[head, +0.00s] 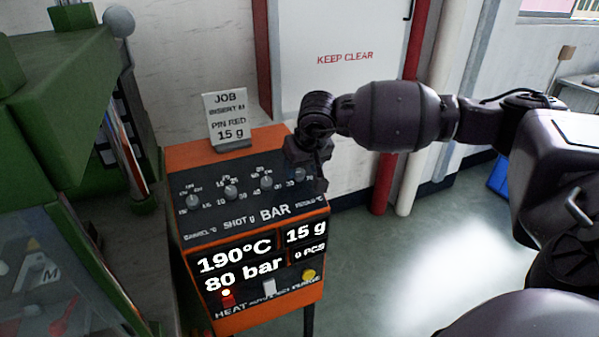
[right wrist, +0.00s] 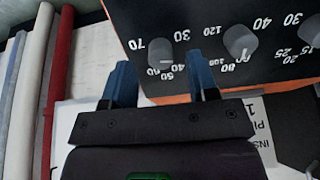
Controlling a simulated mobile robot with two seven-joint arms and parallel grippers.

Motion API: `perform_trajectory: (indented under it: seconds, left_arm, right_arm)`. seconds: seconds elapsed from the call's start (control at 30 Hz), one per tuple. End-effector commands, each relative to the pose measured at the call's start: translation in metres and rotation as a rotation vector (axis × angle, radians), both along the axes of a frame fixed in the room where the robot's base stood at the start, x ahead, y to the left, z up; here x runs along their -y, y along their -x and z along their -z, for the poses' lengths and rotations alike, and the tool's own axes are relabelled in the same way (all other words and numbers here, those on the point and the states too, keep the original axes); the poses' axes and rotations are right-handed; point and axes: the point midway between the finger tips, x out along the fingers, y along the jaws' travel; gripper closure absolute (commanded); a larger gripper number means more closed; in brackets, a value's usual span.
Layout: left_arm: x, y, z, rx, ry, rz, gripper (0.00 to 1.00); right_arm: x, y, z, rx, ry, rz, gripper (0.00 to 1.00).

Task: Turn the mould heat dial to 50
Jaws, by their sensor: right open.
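The mould heat dial (head: 299,175) is the grey knob at the right end of the dial row on the orange-framed control box. In the right wrist view the mould heat dial (right wrist: 160,52) shows upside down, with 70 and 30 printed on either side of it. Its exact setting is too small to read. My right gripper (head: 312,170) is over that end of the panel. In the right wrist view my right gripper (right wrist: 161,76) is open and empty, with its blue fingers on either side of the dial's line and the dial just beyond the tips. My left gripper is out of view.
The bar dial (head: 266,182) sits close beside the mould dial. A job card (head: 226,118) stands on top of the box. The display (head: 238,262) reads 190°C, 80 bar and 15 g. Green machinery (head: 50,110) stands left; red and white pipes (head: 420,140) run behind.

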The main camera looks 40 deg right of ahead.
Motion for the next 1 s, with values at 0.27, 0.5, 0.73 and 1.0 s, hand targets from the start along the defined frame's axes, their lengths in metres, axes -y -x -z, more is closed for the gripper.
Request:
perform_trajectory:
  seconds: [0.27, 0.5, 0.73, 1.0]
  left_arm:
    - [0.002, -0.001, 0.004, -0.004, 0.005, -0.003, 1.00]
    - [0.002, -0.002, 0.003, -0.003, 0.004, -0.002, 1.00]
    - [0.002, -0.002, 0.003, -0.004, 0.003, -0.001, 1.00]
    - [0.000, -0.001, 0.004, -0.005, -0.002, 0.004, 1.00]
  right_arm:
    - [0.002, -0.008, 0.020, 0.000, -0.001, 0.002, 0.46]
    - [0.002, -0.009, 0.020, 0.001, -0.001, 0.001, 0.46]
    - [0.002, -0.008, 0.020, 0.001, -0.001, 0.001, 0.72]
    - [0.002, -0.008, 0.020, 0.002, -0.002, 0.003, 0.96]
